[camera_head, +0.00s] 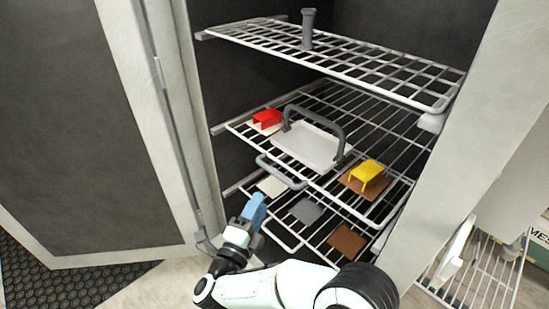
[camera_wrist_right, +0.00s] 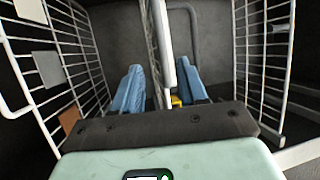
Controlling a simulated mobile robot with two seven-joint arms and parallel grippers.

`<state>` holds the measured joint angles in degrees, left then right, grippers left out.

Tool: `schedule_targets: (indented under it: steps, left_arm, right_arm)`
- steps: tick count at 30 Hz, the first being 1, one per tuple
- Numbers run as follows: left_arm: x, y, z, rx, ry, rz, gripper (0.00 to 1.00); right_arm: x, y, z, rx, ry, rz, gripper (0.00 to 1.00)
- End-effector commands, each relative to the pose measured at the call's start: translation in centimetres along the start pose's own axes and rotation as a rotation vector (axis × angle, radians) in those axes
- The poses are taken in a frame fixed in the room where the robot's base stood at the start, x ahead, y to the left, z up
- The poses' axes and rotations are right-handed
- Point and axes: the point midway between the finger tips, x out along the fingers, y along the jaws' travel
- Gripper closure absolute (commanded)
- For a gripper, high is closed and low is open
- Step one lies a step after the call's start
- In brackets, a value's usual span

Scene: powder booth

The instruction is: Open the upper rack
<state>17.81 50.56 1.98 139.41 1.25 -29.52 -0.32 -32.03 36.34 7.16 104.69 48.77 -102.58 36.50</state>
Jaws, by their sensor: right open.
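Three white wire racks sit in a dark cabinet in the head view: a top one (camera_head: 394,83), a middle one (camera_head: 237,128) with a grey front handle (camera_head: 280,173), and a lower one (camera_head: 285,234). My right gripper (camera_head: 256,206), with blue fingers, is in front of the racks, left of the grey handle. In the right wrist view my right gripper (camera_wrist_right: 160,92) is open, and a white bar (camera_wrist_right: 166,50) shows between its fingers. Contact cannot be told. My left gripper is not in view.
The middle rack holds a pale tray (camera_head: 308,147) with a grey arched handle, a red piece (camera_head: 267,117) and a yellow piece (camera_head: 367,175). A grey post (camera_head: 308,28) stands on the top rack. The open door (camera_head: 80,120) is left; the cabinet frame (camera_head: 455,150) is right.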

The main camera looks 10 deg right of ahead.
Motion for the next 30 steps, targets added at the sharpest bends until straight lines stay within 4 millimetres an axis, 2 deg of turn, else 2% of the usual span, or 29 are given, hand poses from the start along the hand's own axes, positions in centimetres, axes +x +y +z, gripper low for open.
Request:
schedule_targets:
  steps: [5, 15, 19, 24, 30]
  left_arm:
    - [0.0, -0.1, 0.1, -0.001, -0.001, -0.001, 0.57]
    - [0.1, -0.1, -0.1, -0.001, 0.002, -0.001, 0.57]
    - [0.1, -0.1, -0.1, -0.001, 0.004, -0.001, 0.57]
    - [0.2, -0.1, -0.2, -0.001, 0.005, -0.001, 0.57]
    - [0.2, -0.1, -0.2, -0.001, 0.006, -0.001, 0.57]
  right_arm:
    - [1.8, 0.0, -0.1, -0.001, 0.003, 0.000, 0.58]
    - [8.9, 0.1, -0.1, -0.002, 0.004, -0.001, 0.58]
    - [11.1, 0.0, -0.1, -0.003, 0.002, -0.002, 0.58]
    - [12.8, 0.1, 0.0, -0.002, 0.000, -0.001, 0.58]
    - [13.3, 0.1, 0.0, -0.004, -0.002, 0.000, 0.58]
